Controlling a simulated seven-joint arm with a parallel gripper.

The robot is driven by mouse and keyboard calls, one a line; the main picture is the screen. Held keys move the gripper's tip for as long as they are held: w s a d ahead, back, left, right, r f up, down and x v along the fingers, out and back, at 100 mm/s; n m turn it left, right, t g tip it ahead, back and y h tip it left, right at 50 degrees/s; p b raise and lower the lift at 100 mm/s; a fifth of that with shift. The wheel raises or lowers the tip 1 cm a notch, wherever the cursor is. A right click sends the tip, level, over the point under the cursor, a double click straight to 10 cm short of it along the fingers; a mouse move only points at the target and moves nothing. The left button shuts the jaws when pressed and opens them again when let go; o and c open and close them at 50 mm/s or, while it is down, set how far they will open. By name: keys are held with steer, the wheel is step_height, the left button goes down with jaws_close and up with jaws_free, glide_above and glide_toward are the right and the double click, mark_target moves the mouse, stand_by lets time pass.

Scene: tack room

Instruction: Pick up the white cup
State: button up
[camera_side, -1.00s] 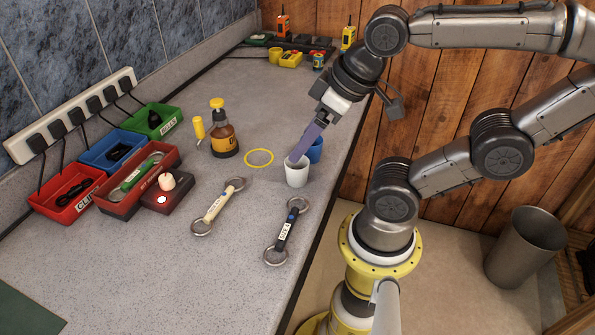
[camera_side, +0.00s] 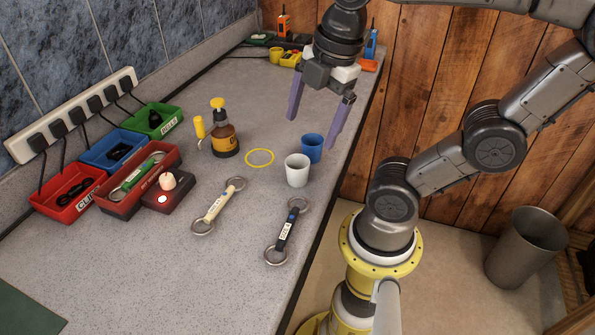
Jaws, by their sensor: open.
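The white cup (camera_side: 297,171) stands upright on the grey speckled counter, near its right edge. A blue cup (camera_side: 312,148) stands just behind it to the right, very close; I cannot tell whether they touch. My gripper (camera_side: 312,133) is open and empty, its two purple fingers spread wide and pointing down. The fingers appear above and behind the white cup in the picture, apart from it. Both cups show clearly, with nothing in front of the white one.
A yellow ring (camera_side: 260,157) lies left of the cups. A brown bottle (camera_side: 224,140) stands beyond it. Two ring-ended straps, cream (camera_side: 218,205) and black (camera_side: 287,232), lie nearer the front. Red (camera_side: 70,207), blue (camera_side: 114,167) and green trays line the wall.

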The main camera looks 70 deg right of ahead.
steer(key=w+r+n+g, duration=0.1)
steer(key=n+g, duration=0.1)
steer(key=n, duration=0.2)
glide_above(297, 164)
steer(key=a, duration=0.1)
steer(key=shift+g, duration=0.4)
steer(key=f, duration=0.8)
steer(key=shift+s+a+f, duration=0.1)
steer(key=shift+s+a, duration=0.1)
steer(key=shift+s, duration=0.15)
steer(key=shift+a+f, duration=0.15)
steer(key=shift+f, duration=1.25)
steer(key=shift+a+f, duration=0.1)
steer(key=shift+f, duration=1.25)
steer(key=c, duration=1.4)
